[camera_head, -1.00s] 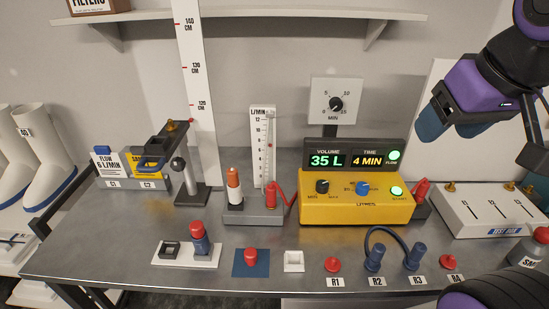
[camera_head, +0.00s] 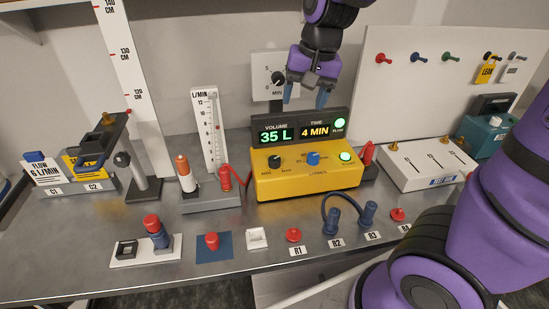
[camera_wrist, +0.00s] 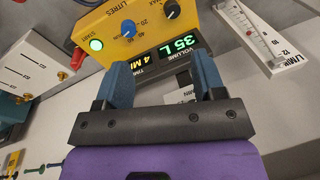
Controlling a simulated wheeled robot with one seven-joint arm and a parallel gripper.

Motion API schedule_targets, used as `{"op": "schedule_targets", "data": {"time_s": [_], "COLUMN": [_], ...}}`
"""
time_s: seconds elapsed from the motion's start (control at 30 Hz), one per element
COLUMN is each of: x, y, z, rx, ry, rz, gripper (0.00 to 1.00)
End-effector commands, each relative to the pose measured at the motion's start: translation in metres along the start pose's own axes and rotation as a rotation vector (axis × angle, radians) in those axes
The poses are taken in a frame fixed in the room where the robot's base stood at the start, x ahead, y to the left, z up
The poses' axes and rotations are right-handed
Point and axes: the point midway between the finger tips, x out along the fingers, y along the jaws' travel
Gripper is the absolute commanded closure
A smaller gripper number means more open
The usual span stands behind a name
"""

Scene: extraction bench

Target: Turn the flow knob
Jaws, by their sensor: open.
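The yellow pump box (camera_head: 290,186) stands mid-bench. On its top are a black knob (camera_head: 274,161) with small markings on both sides, a blue knob (camera_head: 313,158) and a lit green button (camera_head: 346,157). I cannot read the word flow beside either knob. In the wrist view the black knob (camera_wrist: 172,12) and blue knob (camera_wrist: 128,29) are beyond my fingers. My gripper (camera_head: 303,93) is open and empty, above and behind the box's display (camera_head: 299,133), which reads 35 L and 4 MIN. Its fingers touch neither knob.
The flowmeter (camera_head: 207,130) with its L/MIN scale stands left of the box. A card (camera_head: 44,171) reads FLOW 6 L/MIN. The timer dial (camera_head: 265,70) is behind the display. A white manifold (camera_head: 424,164) stands at right; pegs and a hose are in front.

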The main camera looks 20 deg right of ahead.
Motion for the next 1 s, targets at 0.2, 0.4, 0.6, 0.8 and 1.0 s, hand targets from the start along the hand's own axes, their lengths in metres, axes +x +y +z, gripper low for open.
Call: {"op": "schedule_targets", "data": {"time_s": [0.2, 0.4, 0.6, 0.8, 1.0], "x": [0.045, 0.086, 0.113, 0.123, 0.146], "y": [-0.019, -0.033, -0.040, -0.042, -0.037], "z": [-0.021, -0.036, -0.045, -0.047, -0.045], "rx": [0.101, 0.188, 0.247, 0.263, 0.265], "ry": [-0.046, -0.063, -0.061, -0.058, -0.059], "rz": [0.061, 0.127, 0.173, 0.188, 0.190], "gripper": [0.37, 0.37, 0.37, 0.37, 0.37]}}
